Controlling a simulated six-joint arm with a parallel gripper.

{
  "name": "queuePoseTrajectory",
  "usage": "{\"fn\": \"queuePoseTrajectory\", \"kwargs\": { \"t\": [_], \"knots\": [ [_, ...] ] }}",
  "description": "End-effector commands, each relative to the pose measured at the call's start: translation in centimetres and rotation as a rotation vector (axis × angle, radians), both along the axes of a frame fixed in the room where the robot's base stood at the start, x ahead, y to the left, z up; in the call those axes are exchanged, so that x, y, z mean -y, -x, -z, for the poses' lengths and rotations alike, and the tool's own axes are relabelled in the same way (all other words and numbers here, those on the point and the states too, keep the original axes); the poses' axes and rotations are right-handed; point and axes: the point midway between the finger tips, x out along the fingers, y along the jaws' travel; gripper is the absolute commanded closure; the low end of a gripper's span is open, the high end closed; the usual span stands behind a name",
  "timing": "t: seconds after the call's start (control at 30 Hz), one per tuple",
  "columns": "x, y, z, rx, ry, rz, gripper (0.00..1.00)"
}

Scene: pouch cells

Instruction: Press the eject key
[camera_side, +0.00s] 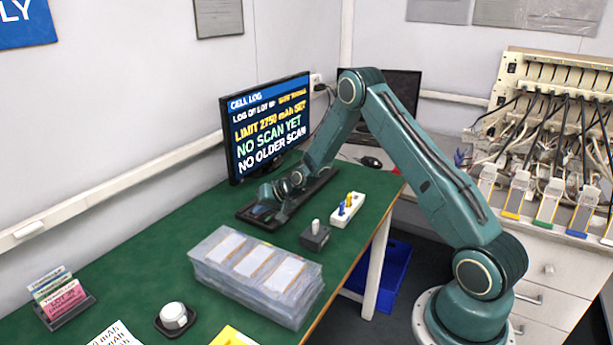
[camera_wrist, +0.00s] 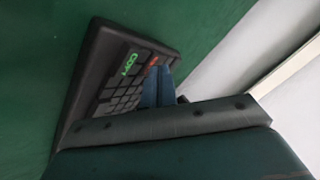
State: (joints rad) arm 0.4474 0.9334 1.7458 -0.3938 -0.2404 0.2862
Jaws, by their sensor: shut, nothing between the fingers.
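A black keyboard (camera_side: 318,187) lies on the green table in front of the monitor; its left end shows in the wrist view (camera_wrist: 96,58). There, one key has a green label reading COPY (camera_wrist: 128,64), and a key beside it has a small red-orange label (camera_wrist: 153,61) that I cannot read. I cannot tell which key is the eject key. My gripper (camera_side: 263,209) is shut and empty, low over the keyboard's left part. Its blue fingers (camera_wrist: 157,86) are beside the red-labelled key and hide keys behind them. Contact with a key cannot be made out.
The monitor (camera_side: 268,122) stands behind, reading NO SCAN YET. A grey box with a white knob (camera_side: 315,238), a white block with yellow and blue pegs (camera_side: 346,212) and stacked pouch cells (camera_side: 250,277) stand in front.

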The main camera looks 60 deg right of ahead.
Motion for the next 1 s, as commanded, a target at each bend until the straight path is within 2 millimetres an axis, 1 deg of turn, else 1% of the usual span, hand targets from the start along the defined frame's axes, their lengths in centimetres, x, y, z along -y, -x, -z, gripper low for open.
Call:
{"fn": "queuePoseTrajectory", "kwargs": {
  "t": [0.43,0.83,1.0],
  "knots": [
    [0.0,0.0,0.0,-0.001,0.0,0.0,1.0],
    [0.0,0.0,-1.3,0.0,0.0,0.0,1.0],
    [0.0,0.0,-1.6,0.0,0.0,0.0,1.0]
  ]
}}
